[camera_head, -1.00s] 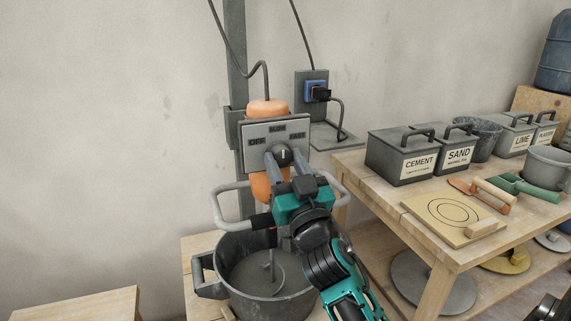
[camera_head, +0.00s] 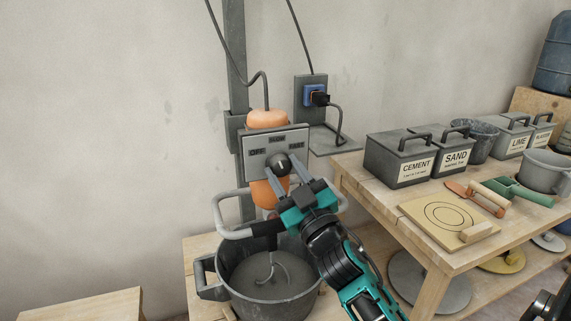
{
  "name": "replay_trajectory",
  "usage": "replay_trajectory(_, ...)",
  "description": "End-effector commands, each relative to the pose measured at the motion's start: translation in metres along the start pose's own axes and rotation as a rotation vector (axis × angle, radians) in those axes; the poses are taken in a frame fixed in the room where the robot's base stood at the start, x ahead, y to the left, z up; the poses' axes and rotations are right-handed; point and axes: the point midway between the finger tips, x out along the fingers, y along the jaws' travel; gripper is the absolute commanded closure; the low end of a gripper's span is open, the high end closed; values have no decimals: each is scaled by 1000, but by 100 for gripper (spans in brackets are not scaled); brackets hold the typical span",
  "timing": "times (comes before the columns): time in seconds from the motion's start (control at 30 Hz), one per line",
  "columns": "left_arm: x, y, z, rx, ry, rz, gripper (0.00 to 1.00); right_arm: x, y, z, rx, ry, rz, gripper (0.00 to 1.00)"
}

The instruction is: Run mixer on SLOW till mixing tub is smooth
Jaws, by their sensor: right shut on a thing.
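The mixer (camera_head: 267,119) is an orange-bodied machine on an upright post, with a grey panel marked OFF, SLOW and FAST. A dark round knob (camera_head: 281,162) sits on the panel. My right gripper (camera_head: 284,171) is shut on this knob, one finger at each side; the fingers partly hide it and I cannot read its pointer. The mixing tub (camera_head: 206,291) is a dark grey pot with a side handle, under the mixer. It holds grey material with a curved ridge or paddle part showing; its smoothness is hard to judge. My left gripper is not in view.
A wooden table (camera_head: 440,262) at right bears the cement box (camera_head: 400,160), the sand box (camera_head: 452,156), trowels and a board with rings (camera_head: 425,207). A plug sits in the blue wall socket (camera_head: 314,95). The mixer's pale bar handle (camera_head: 219,215) curves near my right arm.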

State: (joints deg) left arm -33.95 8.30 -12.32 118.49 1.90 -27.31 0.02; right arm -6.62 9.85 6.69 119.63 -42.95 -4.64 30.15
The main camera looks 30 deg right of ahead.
Motion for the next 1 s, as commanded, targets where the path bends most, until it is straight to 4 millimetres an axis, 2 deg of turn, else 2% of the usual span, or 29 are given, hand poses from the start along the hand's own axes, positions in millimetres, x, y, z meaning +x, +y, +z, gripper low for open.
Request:
replay_trajectory(0.03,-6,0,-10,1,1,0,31,2,3,-5,-44,-1,-18,87)
replay_trajectory(0.17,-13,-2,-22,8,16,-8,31,2,4,-5,-157,-1,-65,87)
replay_trajectory(0.6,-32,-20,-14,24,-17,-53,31,2,4,-4,-458,0,-189,87)
replay_trajectory(1.0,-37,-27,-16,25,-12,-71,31,1,4,-2,-558,1,-229,87)
